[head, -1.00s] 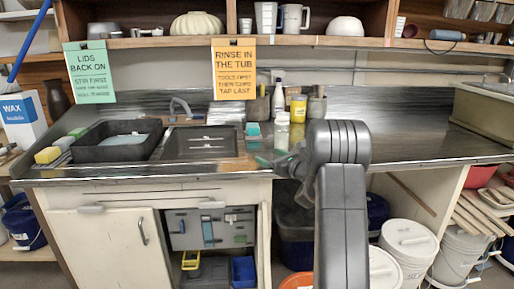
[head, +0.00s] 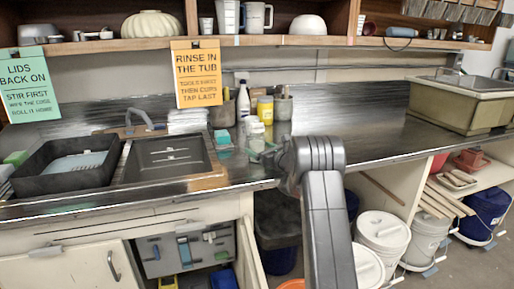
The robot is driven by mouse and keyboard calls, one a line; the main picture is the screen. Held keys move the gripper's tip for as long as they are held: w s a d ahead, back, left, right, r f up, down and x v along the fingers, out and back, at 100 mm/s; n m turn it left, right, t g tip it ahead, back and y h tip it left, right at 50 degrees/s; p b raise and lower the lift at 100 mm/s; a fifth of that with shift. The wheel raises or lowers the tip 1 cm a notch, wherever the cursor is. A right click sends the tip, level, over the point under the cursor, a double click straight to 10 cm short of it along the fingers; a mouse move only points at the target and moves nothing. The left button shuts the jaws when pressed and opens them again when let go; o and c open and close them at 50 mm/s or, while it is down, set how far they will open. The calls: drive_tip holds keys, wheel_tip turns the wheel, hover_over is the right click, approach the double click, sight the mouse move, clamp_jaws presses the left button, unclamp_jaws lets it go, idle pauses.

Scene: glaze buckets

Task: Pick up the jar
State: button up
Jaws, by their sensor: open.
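A small clear jar with a pale lid (head: 255,136) stands upright on the dark metal worktop, in front of a yellow container (head: 265,110). I cannot tell for certain which of the two is the task's jar. My gripper (head: 267,155) reaches in from the right at worktop height, its greenish tips just in front and to the right of the clear jar. It is open, with nothing visible in it. The gap between tips and jar is hard to judge, and my own arm hides part of the gripper.
A white bottle (head: 243,100), a dark pot of tools (head: 283,104) and a teal-and-white sponge (head: 222,138) stand close by. A black tub (head: 66,167) and sink (head: 168,157) are left. The worktop is clear to the right, up to a beige basin (head: 462,105).

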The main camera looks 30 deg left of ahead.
drive_tip(key=shift+x, duration=1.2)
drive_tip(key=c, duration=1.2)
drive_tip(key=shift+c, duration=0.9)
drive_tip(key=shift+r, duration=0.15)
